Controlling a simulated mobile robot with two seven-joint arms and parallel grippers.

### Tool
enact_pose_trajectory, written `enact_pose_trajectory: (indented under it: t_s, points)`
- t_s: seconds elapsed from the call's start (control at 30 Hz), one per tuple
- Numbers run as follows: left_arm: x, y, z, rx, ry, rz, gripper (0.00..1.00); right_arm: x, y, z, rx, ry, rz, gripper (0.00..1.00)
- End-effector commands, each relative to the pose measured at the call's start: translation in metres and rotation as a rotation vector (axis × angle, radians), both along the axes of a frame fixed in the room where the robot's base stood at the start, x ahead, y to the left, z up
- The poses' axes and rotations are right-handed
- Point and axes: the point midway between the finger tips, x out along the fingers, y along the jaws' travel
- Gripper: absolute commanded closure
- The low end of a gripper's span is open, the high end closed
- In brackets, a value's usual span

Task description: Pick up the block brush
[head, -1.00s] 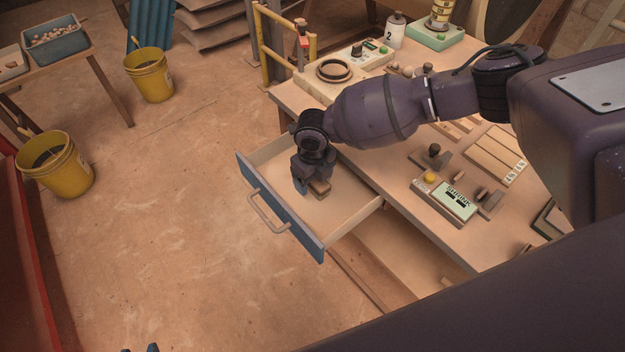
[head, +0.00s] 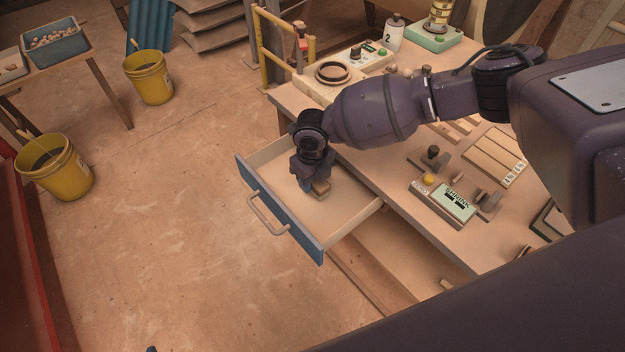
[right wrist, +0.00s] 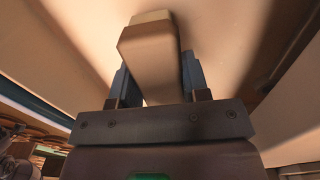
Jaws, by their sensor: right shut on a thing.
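The block brush (head: 321,188) is a small tan wooden block inside the open drawer (head: 345,212). My right gripper (head: 308,184) reaches down into the drawer and is shut on the brush. In the right wrist view the brush (right wrist: 150,50) stands out between the two blue fingers (right wrist: 156,80), one against each side. The brush's underside is hidden, so I cannot tell whether it touches the drawer floor. Only a small dark tip of my left gripper (head: 152,349) shows at the bottom edge of the head view.
The drawer has a blue front with a handle (head: 268,214). Yellow buckets (head: 148,77) stand on the floor at left. The floor before the drawer is clear.

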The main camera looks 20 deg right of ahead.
Motion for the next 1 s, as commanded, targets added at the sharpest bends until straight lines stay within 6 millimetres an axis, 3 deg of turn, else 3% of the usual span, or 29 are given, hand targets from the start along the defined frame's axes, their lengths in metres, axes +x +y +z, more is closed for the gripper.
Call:
enact_pose_trajectory:
  t_s: [0.6,0.8,1.0]
  points:
    - [-0.002,0.000,0.019,-0.008,-0.023,0.015,0.57,0.001,0.000,0.146,0.001,-0.007,0.001,0.83]
    - [-0.006,0.003,0.016,-0.003,-0.011,0.016,0.57,0.001,0.000,0.177,0.001,-0.006,0.001,0.83]
    - [-0.006,0.003,0.018,-0.001,-0.013,0.014,0.57,0.001,0.001,0.190,0.001,-0.003,0.001,0.83]
